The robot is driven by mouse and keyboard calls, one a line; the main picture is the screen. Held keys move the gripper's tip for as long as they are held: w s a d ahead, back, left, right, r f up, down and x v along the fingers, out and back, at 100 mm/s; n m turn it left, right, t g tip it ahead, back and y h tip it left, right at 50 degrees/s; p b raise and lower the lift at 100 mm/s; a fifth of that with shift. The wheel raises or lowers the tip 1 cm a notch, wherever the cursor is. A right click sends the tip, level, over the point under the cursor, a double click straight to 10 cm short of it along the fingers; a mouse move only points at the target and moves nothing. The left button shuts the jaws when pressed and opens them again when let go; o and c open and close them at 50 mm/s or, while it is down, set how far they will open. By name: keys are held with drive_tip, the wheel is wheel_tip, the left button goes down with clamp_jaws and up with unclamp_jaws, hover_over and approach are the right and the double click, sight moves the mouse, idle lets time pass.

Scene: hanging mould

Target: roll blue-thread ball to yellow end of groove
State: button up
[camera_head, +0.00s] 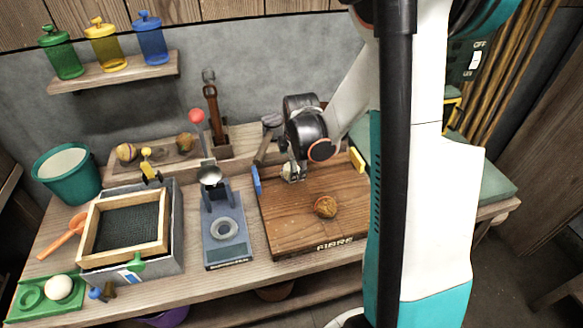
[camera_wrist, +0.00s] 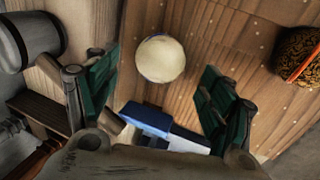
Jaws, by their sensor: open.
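A pale cream ball (camera_wrist: 160,58) with a thin blue line at its lower edge lies on the wooden board marked FIBRE (camera_head: 325,246). My gripper (camera_head: 292,172) is open over the board's back left part. In the wrist view, its green-padded fingers (camera_wrist: 155,92) stand apart, left and right, with the ball between and just beyond them. I see no contact. In the head view the gripper mostly hides this ball. A blue end piece (camera_head: 256,180) is at the board's left edge and a yellow one (camera_head: 357,160) at its right. The groove's outline is unclear.
A brown fibrous ball (camera_head: 325,206) with an orange thread (camera_wrist: 303,66) lies further forward on the board. A grey hammer-like head (camera_wrist: 30,40) is close beside my left finger.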

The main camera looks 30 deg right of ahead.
drive_tip(key=v, duration=0.7)
drive_tip(key=shift+r, duration=0.35)
drive_tip(key=shift+s, duration=0.15)
